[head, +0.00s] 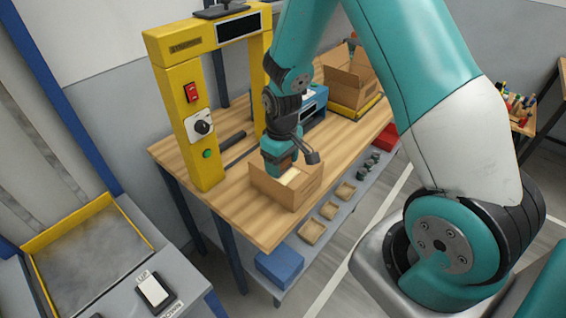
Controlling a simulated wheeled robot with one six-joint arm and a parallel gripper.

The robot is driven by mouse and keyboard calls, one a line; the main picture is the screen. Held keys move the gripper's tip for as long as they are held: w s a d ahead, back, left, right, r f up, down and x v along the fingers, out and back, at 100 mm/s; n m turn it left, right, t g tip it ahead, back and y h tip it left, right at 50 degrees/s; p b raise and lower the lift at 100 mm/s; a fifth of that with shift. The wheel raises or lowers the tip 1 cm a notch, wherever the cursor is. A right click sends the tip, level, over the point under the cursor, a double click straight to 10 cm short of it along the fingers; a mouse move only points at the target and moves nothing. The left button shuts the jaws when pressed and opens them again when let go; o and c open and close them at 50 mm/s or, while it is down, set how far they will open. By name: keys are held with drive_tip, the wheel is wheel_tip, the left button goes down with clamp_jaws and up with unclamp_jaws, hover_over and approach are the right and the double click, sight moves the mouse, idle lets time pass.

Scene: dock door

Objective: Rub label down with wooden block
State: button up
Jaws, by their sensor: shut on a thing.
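My gripper (281,167) is pointed down over a brown cardboard box (295,197) near the front edge of a wooden bench (236,210). The jaws are shut on what I take to be the wooden block, but they largely hide it. A pale patch (291,176) shows at the top of the box beside the jaws; it may be the label, too small to be sure. I cannot tell whether the held block touches it.
A yellow frame (193,130) with buttons stands on the bench left of my gripper. Behind are a blue device (313,103) and an open carton (350,80). A lower shelf holds small trays (328,210) and a blue bin (279,268). A yellow-edged platform (90,255) is at lower left.

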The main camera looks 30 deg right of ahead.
drive_tip(key=shift+r+p, duration=0.65)
drive_tip(key=shift+r, duration=0.5)
